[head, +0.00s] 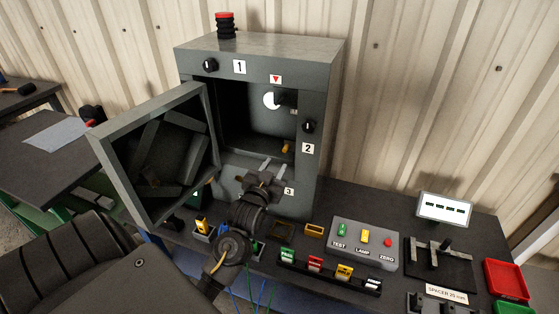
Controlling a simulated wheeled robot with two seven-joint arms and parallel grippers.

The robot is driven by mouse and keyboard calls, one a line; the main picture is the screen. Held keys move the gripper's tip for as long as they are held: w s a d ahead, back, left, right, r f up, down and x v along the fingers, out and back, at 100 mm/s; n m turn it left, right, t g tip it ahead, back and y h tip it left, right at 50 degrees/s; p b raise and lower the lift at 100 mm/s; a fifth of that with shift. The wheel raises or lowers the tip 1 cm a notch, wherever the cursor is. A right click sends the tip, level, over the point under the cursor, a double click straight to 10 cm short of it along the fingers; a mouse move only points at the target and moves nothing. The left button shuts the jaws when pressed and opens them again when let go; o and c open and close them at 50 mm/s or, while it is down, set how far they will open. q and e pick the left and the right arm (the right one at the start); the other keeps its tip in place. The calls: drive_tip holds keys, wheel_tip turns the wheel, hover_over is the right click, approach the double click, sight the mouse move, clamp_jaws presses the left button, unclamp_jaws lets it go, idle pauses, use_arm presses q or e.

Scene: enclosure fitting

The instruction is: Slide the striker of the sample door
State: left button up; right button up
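The grey enclosure (262,47) stands on the bench with its door (101,143) swung open to the left. A dark block (286,97) sits at the upper right of the opening, below a red triangle label. A small ochre piece (287,148) sits lower, near the right inner side. I cannot tell for sure which part is the striker. My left gripper (272,165) is at the lower front of the opening, its two light fingers apart and pointing inward, below the ochre piece. Nothing shows between them. My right gripper is not in view.
A red tray (506,280) is at the far right. The open door stands close to my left arm.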

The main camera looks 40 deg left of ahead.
use_arm(q)
drive_tip(key=v, duration=0.3)
drive_tip(key=shift+s, duration=0.2)
